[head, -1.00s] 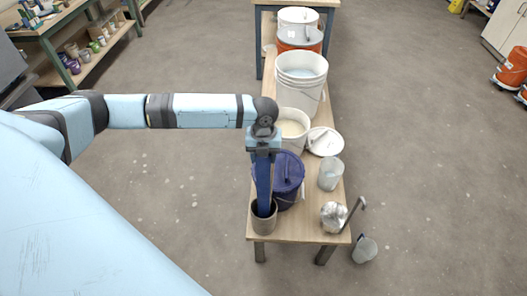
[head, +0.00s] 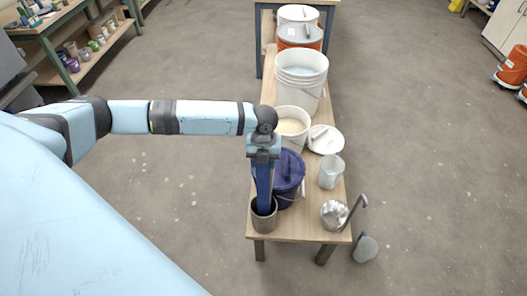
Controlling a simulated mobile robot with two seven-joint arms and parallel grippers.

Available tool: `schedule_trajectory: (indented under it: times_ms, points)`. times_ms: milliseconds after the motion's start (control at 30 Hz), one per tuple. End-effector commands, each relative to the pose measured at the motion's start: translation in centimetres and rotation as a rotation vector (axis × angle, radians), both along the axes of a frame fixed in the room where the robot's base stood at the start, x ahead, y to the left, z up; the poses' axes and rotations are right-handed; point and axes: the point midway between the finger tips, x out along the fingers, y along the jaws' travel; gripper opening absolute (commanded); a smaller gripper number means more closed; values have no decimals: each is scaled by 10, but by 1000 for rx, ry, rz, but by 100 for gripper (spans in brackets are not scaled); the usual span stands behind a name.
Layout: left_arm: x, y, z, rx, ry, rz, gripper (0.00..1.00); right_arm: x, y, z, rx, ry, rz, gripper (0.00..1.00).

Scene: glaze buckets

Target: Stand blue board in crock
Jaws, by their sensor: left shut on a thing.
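The blue board (head: 264,190) is a long narrow piece, held upright by my left gripper (head: 263,161). The gripper is shut on its upper end, pointing down. The board's lower end is inside the mouth of the grey-brown crock (head: 264,222), which stands at the near left corner of the bench. Whether the board touches the crock's bottom is hidden by its wall. My right gripper is not in view.
A dark blue lidded bucket (head: 290,180) stands close behind the crock. A clear jug (head: 331,172), a metal pot with a ladle (head: 333,214), a white lid (head: 325,139) and white buckets (head: 301,82) share the narrow bench (head: 297,226).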

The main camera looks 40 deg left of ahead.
Motion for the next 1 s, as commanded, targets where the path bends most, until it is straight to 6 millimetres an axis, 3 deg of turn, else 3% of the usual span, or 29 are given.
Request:
schedule_trajectory:
  times_ms: [600, 1000]
  points:
    - [1, 0, -25, 1, -3, 0, 11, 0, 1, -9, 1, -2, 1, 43]
    - [1, 1, -28, 1, -3, 0, 11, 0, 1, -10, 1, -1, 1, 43]
